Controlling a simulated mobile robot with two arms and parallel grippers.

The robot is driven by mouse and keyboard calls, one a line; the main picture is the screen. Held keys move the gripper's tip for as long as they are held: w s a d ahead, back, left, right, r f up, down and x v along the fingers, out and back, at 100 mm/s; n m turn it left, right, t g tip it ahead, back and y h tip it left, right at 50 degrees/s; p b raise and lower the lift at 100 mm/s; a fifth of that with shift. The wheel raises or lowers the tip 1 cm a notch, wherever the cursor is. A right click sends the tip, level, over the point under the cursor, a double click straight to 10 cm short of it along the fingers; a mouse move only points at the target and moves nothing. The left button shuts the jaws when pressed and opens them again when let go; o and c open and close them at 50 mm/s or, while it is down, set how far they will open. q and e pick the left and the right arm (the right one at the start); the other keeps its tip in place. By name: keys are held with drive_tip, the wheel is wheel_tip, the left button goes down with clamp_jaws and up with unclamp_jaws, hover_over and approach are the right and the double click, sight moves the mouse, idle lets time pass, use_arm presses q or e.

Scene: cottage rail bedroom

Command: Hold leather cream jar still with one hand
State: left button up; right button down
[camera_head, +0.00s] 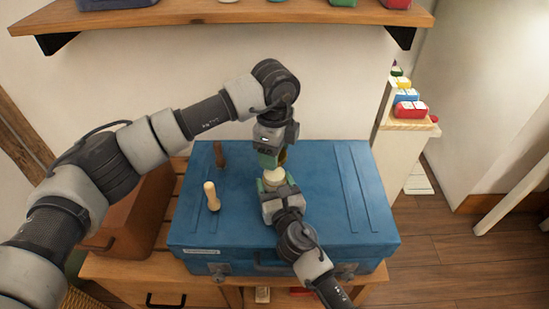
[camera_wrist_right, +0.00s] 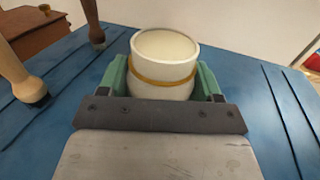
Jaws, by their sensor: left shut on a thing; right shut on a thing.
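The cream jar (camera_wrist_right: 163,58) is a pale round pot with a tan band around it. It stands upright on the blue trunk (camera_head: 325,205), with a pale surface inside its rim. In the head view the jar (camera_head: 274,176) shows small at the middle of the trunk. My right gripper (camera_head: 277,186) is shut on the jar, with a green finger on each side in the right wrist view (camera_wrist_right: 162,76). My left gripper (camera_head: 271,158) is just behind and above the jar, shut on a small yellowish thing (camera_head: 283,157) mostly hidden by its fingers.
A brush with a pale handle (camera_head: 211,197) and a brush with a dark brown handle (camera_head: 219,154) stand on the trunk's left part. The trunk's right part is clear. A wooden shelf (camera_head: 230,15) hangs above. A brown case (camera_head: 138,215) lies left of the trunk.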

drive_tip(key=shift+c, duration=0.6)
unclamp_jaws()
